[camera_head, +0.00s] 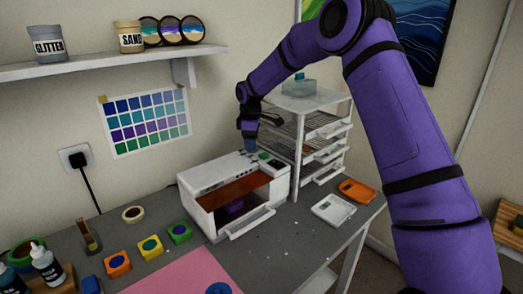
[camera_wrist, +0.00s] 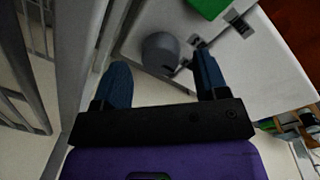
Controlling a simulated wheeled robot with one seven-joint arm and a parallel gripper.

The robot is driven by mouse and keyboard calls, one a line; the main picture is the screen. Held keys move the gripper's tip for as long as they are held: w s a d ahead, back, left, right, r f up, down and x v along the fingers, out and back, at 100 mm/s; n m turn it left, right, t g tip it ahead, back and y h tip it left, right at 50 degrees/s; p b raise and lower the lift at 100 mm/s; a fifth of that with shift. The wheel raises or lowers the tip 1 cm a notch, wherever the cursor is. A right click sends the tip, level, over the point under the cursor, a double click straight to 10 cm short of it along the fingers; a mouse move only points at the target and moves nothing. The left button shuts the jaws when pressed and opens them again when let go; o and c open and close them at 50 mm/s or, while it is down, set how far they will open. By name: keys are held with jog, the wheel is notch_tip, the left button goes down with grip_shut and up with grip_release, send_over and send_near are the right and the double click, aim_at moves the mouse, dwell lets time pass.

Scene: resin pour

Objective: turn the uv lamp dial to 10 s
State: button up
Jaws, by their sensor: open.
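The UV lamp (camera_head: 205,182) is a white box on the grey table, with an orange-tinted front and a purple item dimly visible inside. Its dial (camera_wrist: 160,50) is a round grey knob on the white top, seen in the wrist view near the green display (camera_wrist: 207,7). My gripper (camera_head: 249,146) points down over the lamp's back right corner. In the wrist view my gripper (camera_wrist: 160,62) is open, one blue finger on each side of the dial, with gaps visible. Contact and the dial's setting cannot be made out. The fingers hide the dial in the head view.
A white drawer rack (camera_head: 325,104) stands close behind and right of the lamp. A white tray (camera_head: 333,209) and an orange tray (camera_head: 356,191) lie to the right. Small colored pots (camera_head: 150,247), bottles (camera_head: 47,264) and a pink mat (camera_head: 185,275) are at left and front.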

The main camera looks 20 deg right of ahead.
jog(key=shift+s+r, duration=0.15)
jog(key=shift+r, duration=0.35)
jog(key=shift+s+r, duration=0.15)
jog(key=shift+r, duration=0.35)
jog(key=s, duration=0.5)
jog(key=s+r, duration=0.1)
jog(key=s, duration=0.9)
jog(key=shift+s+r, duration=0.15)
jog(key=shift+s, duration=0.1)
jog(key=w+r+m+g, duration=0.1)
jog(key=w+r+m, duration=0.2)
jog(key=w+m, duration=0.6)
jog(key=w+r+m+g, duration=0.1)
jog(key=w+r+m, duration=0.2)
jog(key=w+m, duration=0.65)
jog(key=shift+m, duration=0.55)
jog(key=f, duration=0.3)
jog(key=s+f, duration=0.1)
jog(key=f, duration=0.3)
jog(key=s+f, duration=0.1)
jog(key=f, duration=0.3)
jog(key=shift+s, duration=0.15)
jog(key=shift+r, duration=0.1)
jog(key=c, duration=0.9)
